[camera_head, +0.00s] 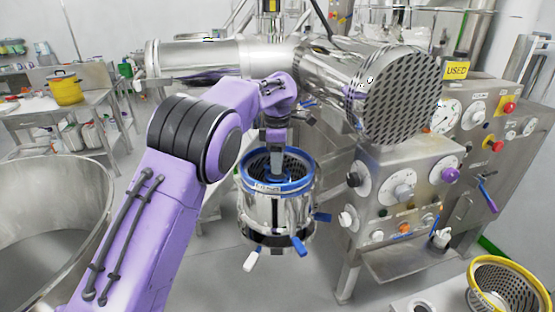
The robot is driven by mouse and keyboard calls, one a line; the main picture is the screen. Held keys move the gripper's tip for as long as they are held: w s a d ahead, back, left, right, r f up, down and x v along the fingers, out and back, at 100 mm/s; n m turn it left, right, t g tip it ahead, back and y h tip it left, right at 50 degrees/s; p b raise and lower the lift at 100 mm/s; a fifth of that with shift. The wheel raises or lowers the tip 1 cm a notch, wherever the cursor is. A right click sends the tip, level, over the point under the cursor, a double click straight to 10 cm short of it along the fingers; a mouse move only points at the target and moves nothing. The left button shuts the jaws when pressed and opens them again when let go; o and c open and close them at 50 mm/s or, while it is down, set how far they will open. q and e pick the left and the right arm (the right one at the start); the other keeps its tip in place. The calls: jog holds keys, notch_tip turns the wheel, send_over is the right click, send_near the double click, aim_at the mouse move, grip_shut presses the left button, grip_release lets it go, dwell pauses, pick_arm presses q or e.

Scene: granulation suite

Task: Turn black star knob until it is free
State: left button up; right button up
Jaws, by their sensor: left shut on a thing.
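My left gripper (275,153) points down over the open top of a steel screen housing with a blue rim (303,171). Its fingers reach toward the middle of the opening, above a blue part (283,180) inside the dark perforated wall. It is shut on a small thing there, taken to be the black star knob. The fingers hide the knob, so its shape and how far it is turned cannot be seen. My right gripper is not in view.
A large steel cylinder with a perforated end (398,95) hangs behind and to the right. A control panel (405,195) stands right of the housing. A big steel bowl (45,190) is at left. A yellow-rimmed sieve basket (510,290) is at lower right.

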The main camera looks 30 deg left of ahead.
pick_arm(q)
jog(key=shift+s+f, duration=0.1)
jog(key=shift+f, duration=0.15)
jog(key=o, duration=1)
jog(key=shift+o, duration=0.2)
jog(key=shift+r, duration=0.1)
notch_tip(320, 180, up, 10)
jog(key=shift+r, duration=0.2)
jog(key=shift+a, duration=0.1)
